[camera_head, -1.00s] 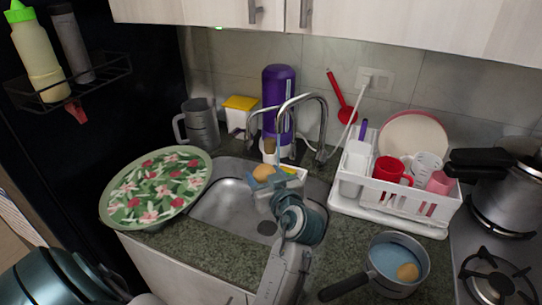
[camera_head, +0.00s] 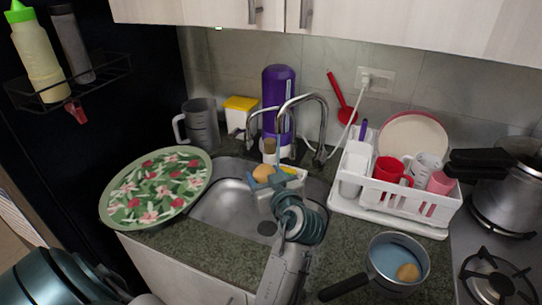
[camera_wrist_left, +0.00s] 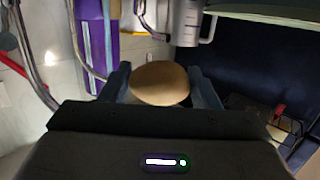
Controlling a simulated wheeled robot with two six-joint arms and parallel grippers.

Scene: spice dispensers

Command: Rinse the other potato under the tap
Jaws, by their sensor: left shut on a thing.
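My left gripper (camera_head: 264,176) is shut on a brown potato (camera_head: 263,172) and holds it above the sink (camera_head: 225,205), near the chrome tap (camera_head: 312,98). In the left wrist view the potato (camera_wrist_left: 160,84) sits between the two fingers (camera_wrist_left: 162,88). I cannot tell whether it is directly under the spout, and no running water is clearly visible. Another potato (camera_head: 407,272) lies in bluish water in a saucepan (camera_head: 385,286) on the counter at the right. My right gripper is not in view.
A white dish rack (camera_head: 395,207) with cups and a plate stands right of the sink. A floral tray (camera_head: 155,188) lies left of it. A purple bottle (camera_head: 278,88) and a grey jug (camera_head: 201,124) stand behind. A stove (camera_head: 492,285) is at far right.

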